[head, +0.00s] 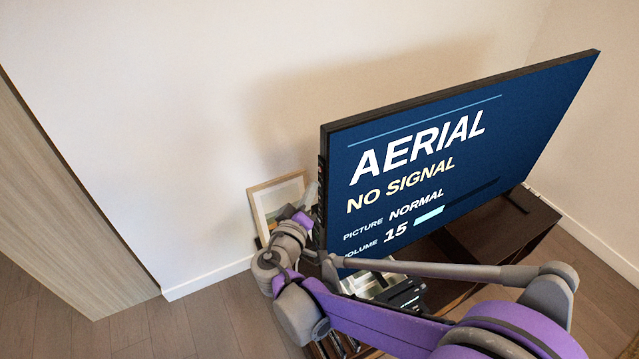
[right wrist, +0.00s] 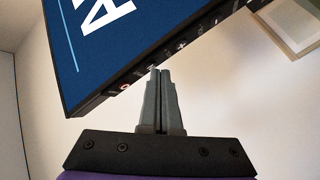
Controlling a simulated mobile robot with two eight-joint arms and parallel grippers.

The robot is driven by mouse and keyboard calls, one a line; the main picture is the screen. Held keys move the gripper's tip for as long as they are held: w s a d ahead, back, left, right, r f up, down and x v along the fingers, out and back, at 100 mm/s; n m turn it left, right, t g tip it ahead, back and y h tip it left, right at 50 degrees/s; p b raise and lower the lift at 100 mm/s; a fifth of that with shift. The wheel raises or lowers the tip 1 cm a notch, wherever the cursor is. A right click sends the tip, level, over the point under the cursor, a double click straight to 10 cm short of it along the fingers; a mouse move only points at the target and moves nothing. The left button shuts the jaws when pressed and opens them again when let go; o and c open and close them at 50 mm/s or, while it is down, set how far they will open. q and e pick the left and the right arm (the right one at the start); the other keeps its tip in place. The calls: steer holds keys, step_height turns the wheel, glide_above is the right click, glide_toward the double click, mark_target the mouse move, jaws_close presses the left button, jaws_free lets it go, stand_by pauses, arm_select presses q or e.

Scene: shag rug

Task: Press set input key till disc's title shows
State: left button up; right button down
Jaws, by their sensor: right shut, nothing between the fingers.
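The television (head: 430,150) stands on a dark wooden cabinet (head: 525,215). Its blue screen reads "AERIAL", "NO SIGNAL", picture normal and volume 15; no disc's title shows. A row of small keys (right wrist: 181,46) runs along the set's side edge, one marked red; the labels are too small to read for sure. My right gripper (head: 312,214) is at the set's left edge in the head view. In the right wrist view its fingers (right wrist: 160,73) are shut and empty, with the tips at or very close to the key row; contact cannot be told. My left gripper is not in view.
A framed picture (head: 268,198) leans against the wall behind the set's left edge. Partly hidden devices (head: 403,296) sit below the screen, behind my right arm. A wooden panel (head: 70,190) stands at the left, with bare floor (head: 190,325) between.

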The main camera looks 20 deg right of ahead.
steer(key=shift+s+a, duration=0.1)
steer(key=shift+a, duration=0.5)
steer(key=shift+s+a, duration=0.25)
steer(key=shift+a, duration=1)
steer(key=shift+s+a, duration=0.25)
steer(key=shift+a, duration=0.95)
stand_by(0.6)
steer(key=a, duration=0.2)
steer(key=a+p, duration=0.1)
steer(key=shift+s+a, duration=0.35)
steer(key=shift+a, duration=0.05)
steer(key=shift+d, duration=0.1)
steer(key=w+d, duration=0.1)
steer(key=d, duration=0.7)
steer(key=shift+w+d+p, duration=0.25)
steer(key=shift+w+p, duration=0.1)
